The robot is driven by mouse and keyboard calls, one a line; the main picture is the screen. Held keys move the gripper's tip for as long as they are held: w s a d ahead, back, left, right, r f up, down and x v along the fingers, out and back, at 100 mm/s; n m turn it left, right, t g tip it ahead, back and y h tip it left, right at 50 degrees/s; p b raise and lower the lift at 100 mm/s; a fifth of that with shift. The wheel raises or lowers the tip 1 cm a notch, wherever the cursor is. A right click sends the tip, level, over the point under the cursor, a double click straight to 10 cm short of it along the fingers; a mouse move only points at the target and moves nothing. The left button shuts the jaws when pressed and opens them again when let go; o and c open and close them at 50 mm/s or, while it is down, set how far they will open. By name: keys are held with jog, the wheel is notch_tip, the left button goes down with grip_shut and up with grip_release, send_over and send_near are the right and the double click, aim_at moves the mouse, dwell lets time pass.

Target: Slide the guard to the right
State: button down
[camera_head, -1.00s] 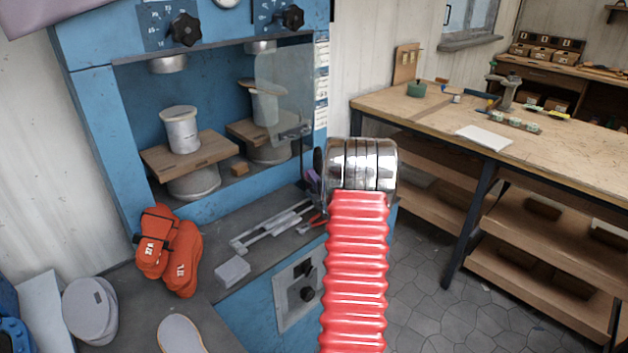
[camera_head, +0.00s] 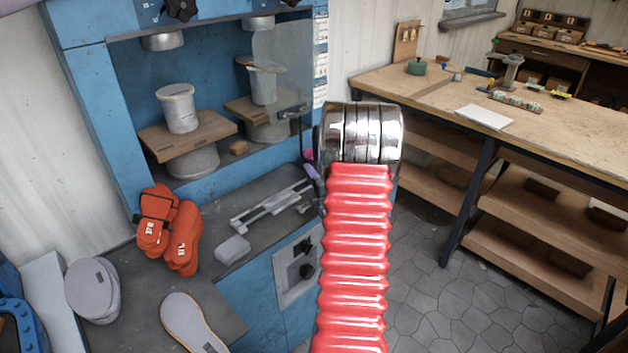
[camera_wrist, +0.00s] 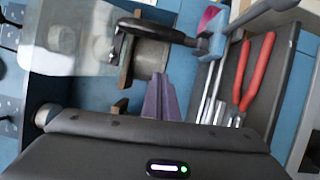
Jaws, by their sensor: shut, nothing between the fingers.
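The guard (camera_head: 283,75) is a clear panel on the blue press, hanging in front of the right part of its opening. It also shows in the wrist view (camera_wrist: 85,40) at the upper left. A dark bar handle (camera_wrist: 160,32) is beside the panel's right side there. My gripper (camera_wrist: 160,92) has purple fingers, which are together and empty. In the wrist view the fingertips are just below the bar, apart from it in the picture; depth is hard to judge. In the head view my arm hides most of my gripper.
Inside the press (camera_head: 120,90) a white spool (camera_head: 178,108) stands on a wooden board. Orange gloves (camera_head: 168,230) and a sole (camera_head: 190,322) lie on the front ledge. Red-handled pliers (camera_wrist: 255,75) lie at right in the wrist view. A wooden workbench (camera_head: 560,130) stands right.

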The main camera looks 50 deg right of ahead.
jog(key=v, duration=0.4)
jog(key=shift+w, duration=0.15)
dwell(0.4)
jog(key=w+a+r+m+g+y, duration=0.15)
jog(key=a+r, duration=0.25)
jog(key=a, duration=0.4)
jog(key=w+a+r+m+g+y, duration=0.1)
jog(key=w+a+r+m+g, duration=0.15)
jog(key=a, duration=0.65)
jog(key=w+a+r+m+g+y, duration=0.1)
jog(key=a+r+m+y, duration=0.2)
jog(key=a, duration=0.5)
jog(key=s+a+r+m+g+y, duration=0.1)
jog(key=s+a+m+g+y, duration=0.1)
jog(key=s+a, duration=0.8)
jog(key=s+a+r+m+g+y, duration=0.1)
jog(key=s+a+m+g+y, duration=0.1)
jog(key=s+a, duration=0.8)
jog(key=a+m+g, duration=0.1)
jog(key=a, duration=0.3)
jog(key=shift+s+a+r+m, duration=0.25)
jog(key=shift+a+r+m, duration=0.05)
jog(key=shift+r+m, duration=0.1)
